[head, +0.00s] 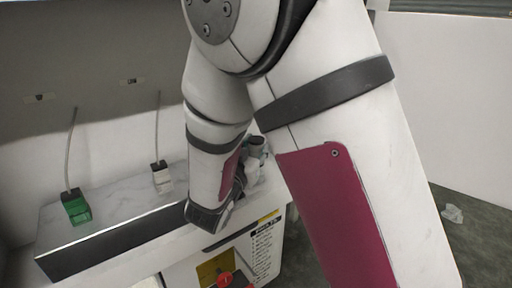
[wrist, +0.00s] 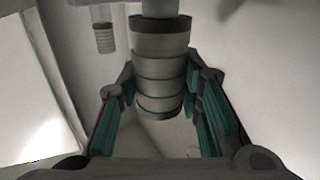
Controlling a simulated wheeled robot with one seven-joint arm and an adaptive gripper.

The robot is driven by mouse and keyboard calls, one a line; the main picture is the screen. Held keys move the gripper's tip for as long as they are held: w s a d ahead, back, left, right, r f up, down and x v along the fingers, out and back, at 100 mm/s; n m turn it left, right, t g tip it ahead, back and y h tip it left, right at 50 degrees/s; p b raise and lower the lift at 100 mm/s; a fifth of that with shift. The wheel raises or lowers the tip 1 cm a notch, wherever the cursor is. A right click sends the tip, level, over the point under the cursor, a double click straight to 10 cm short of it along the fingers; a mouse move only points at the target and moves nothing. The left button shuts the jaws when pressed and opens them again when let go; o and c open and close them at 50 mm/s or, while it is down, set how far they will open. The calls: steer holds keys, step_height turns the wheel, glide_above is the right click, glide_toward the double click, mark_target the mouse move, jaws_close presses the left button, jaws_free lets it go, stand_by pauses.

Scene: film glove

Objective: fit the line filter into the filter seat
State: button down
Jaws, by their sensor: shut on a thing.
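In the wrist view a grey cylinder with dark bands, which looks like the line filter (wrist: 160,70), stands between the teal-padded fingers of my gripper (wrist: 160,92). The gripper is shut on it. A narrower grey piece (wrist: 160,8) meets its upper end at the top edge of the picture; I cannot tell whether this is the filter seat or part of the filter. In the head view my own arm hides most of the gripper and the filter. I cannot make out the filter seat there.
A white counter with a marbled top (head: 120,208) lies at left. A green plug-like block (head: 75,208) and a white one (head: 162,178) stand there on thin cords. A red knob (head: 225,281) is on the cabinet front. A smaller ribbed cylinder (wrist: 105,38) hangs nearby in the wrist view.

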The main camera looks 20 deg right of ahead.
steer(key=shift+f+b, duration=0.65)
steer(key=shift+f, duration=0.25)
steer(key=c, duration=1.1)
jaws_free()
steer(key=shift+o, duration=0.2)
steer(key=shift+r, duration=0.1)
step_height(320, 180, up, 10)
steer(key=shift+f, duration=0.1)
